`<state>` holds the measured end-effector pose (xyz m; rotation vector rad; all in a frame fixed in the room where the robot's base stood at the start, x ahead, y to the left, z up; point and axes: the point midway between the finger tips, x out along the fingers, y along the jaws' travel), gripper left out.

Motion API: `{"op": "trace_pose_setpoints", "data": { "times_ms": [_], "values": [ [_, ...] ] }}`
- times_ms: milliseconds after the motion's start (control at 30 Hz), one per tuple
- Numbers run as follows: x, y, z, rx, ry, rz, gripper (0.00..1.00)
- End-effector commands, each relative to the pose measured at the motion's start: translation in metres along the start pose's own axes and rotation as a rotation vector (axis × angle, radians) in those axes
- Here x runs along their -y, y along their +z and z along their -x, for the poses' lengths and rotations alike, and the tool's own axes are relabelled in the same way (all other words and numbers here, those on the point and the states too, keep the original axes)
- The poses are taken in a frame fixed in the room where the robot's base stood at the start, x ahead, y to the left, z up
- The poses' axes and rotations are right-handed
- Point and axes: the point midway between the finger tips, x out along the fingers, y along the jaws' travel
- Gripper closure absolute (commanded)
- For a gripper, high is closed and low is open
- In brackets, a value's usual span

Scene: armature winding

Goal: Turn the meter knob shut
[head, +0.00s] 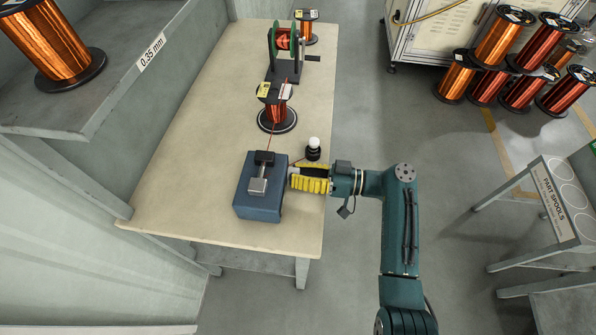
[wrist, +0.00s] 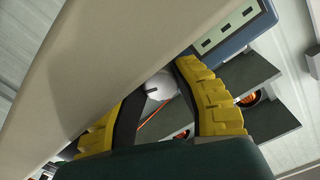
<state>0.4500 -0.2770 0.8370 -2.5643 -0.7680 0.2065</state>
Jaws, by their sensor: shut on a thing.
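The blue meter box (head: 258,205) sits on the near end of the bench, with a dark and silver fitting (head: 260,178) on top. My gripper (head: 291,178) reaches in from the right, its yellow fingers level and close against the box's right side. In the wrist view, my gripper (wrist: 164,80) has its two fingers on either side of a pale round knob (wrist: 160,86) with a short dark mark. The fingers are closed on the knob and partly cover it. The knob is hidden in the head view.
A white ball on a black base (head: 313,147) stands just behind my fingers. A copper wire spool (head: 276,113) stands farther back, with a wire running towards the box. The bench top (head: 180,175) is clear to the left. Stacked spools (head: 505,60) stand at upper right.

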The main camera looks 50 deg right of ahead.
Motion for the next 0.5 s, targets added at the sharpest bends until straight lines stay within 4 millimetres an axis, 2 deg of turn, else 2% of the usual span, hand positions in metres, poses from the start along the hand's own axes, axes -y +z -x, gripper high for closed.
{"op": "trace_pose_setpoints", "data": {
  "times_ms": [433, 467, 500],
  "values": [
    [-0.0006, 0.0032, -0.0002, 0.004, 0.001, -0.015, 1.0],
    [-0.0006, 0.0032, -0.0002, 0.004, 0.001, -0.015, 0.64],
    [-0.0005, 0.0031, -0.0002, 0.003, 0.001, -0.015, 0.56]
  ]
}}
